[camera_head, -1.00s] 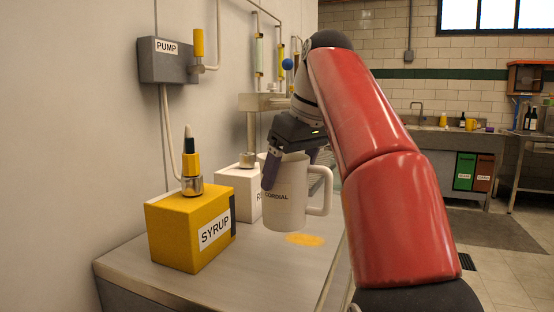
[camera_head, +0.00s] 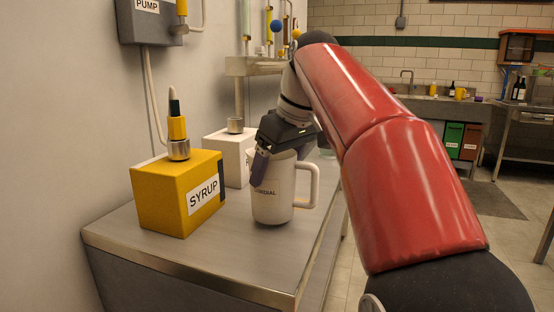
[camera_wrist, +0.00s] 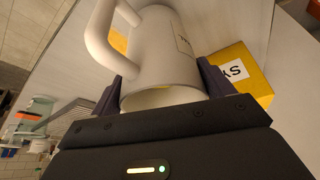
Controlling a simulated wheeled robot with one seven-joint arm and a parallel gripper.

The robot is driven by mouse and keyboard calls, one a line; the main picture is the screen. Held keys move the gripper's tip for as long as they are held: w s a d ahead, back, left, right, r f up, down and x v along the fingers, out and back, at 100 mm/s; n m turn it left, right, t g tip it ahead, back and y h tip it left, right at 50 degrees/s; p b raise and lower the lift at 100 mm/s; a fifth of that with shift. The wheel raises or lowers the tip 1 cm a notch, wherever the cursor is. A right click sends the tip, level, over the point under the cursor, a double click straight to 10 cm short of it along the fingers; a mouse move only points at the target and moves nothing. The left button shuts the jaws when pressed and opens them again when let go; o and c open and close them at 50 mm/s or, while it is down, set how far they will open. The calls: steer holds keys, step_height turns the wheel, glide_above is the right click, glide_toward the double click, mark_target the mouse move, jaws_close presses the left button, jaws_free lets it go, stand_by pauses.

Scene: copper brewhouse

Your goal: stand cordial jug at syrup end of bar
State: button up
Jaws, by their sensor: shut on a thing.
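The cordial jug (camera_head: 272,205) is a white mug-shaped vessel with a handle on its right and a label reading CORDIAL. It is upright, its base at or very near the steel bar top (camera_head: 230,240), just right of the yellow SYRUP box (camera_head: 165,195). I cannot tell for sure whether it touches. My gripper (camera_head: 279,163) comes from above and is shut on the jug's upper body. In the wrist view the fingers grip both sides of the jug (camera_wrist: 165,45) near its rim, and part of the SYRUP box (camera_wrist: 243,68) shows beside it.
A white box (camera_head: 231,158) with a pump top stands behind the syrup box. The wall on the left carries the PUMP unit (camera_head: 150,22). The bar's front strip is clear. A sink counter (camera_head: 430,103) stands at the back.

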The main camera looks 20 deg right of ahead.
steer(key=shift+f+b, duration=0.4)
steer(key=shift+f, duration=0.15)
stand_by(0.4)
steer(key=o, duration=1.6)
steer(key=shift+p+v, duration=0.85)
steer(key=shift+v, duration=3.05)
